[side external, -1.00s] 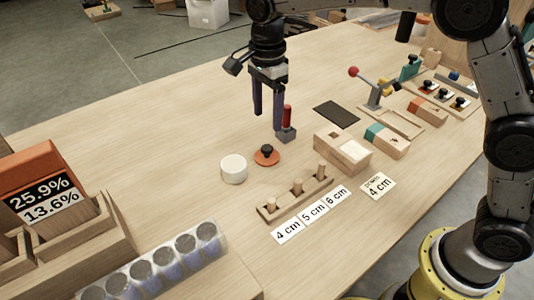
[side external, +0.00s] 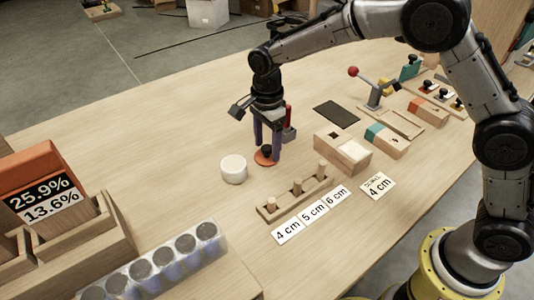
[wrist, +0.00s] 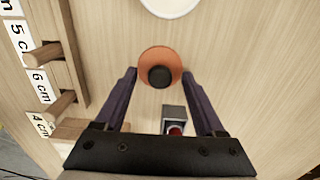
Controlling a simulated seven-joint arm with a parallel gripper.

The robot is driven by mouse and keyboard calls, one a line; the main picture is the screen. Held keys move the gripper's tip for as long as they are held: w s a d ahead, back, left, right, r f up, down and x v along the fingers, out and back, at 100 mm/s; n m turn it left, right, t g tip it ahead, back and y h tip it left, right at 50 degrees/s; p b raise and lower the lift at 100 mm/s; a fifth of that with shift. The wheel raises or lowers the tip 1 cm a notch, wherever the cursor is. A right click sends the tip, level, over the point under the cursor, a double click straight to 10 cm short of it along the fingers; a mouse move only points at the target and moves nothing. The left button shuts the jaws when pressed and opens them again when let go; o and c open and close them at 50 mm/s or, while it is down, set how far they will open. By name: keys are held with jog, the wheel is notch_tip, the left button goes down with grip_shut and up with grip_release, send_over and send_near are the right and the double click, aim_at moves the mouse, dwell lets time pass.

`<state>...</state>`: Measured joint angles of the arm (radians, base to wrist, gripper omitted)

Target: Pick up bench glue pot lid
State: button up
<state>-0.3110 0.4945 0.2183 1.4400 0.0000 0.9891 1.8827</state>
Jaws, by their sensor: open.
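The glue pot lid is an orange disc with a black knob (side external: 266,157), lying flat on the wooden bench. In the wrist view the lid (wrist: 160,66) sits just ahead of the fingertips, between their lines. My gripper (side external: 267,155) is open and empty, pointing down with its dark fingers low around the lid's knob in the side view. The wrist view also shows my gripper (wrist: 160,72) with its fingers wide apart. Whether the fingers touch the lid I cannot tell. The white round pot (side external: 234,169) stands just left of the lid.
A red-handled tool on a grey block (side external: 289,132) stands close behind the gripper. A wooden peg rack (side external: 297,193) and a wooden box (side external: 343,152) are to the right. A row of clear-cased jars (side external: 160,262) is at the front left. The bench behind the pot is clear.

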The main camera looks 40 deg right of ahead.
grip_shut()
jog(key=shift+r, duration=0.15)
dwell(0.4)
